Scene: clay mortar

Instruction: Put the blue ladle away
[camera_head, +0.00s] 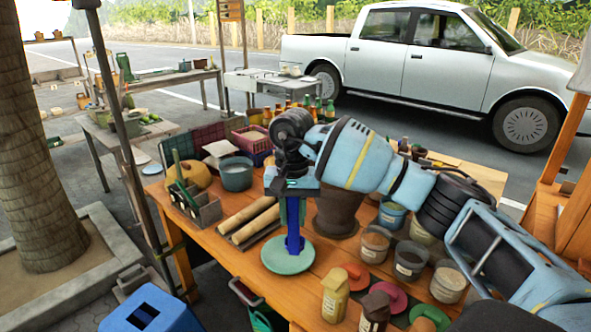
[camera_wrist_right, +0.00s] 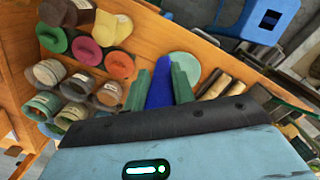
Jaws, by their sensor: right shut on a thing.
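The blue ladle (camera_head: 294,243) hangs roughly upright, its lower part in front of a round pale green plate (camera_head: 288,262) on the wooden table. I cannot tell whether it touches the plate. My right gripper (camera_head: 292,215), on the light blue arm from the right, is shut on the ladle from above and hides its upper part. In the right wrist view the ladle (camera_wrist_right: 160,88) is between the two green fingers of my right gripper (camera_wrist_right: 158,80), with the plate (camera_wrist_right: 184,62) beyond. My left gripper is in neither view.
Left of the plate lie two pale rolls (camera_head: 250,222). A dark brown pot (camera_head: 337,212) and several labelled buckets (camera_head: 409,260) crowd the right. A blue stool (camera_head: 145,312) stands before the table.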

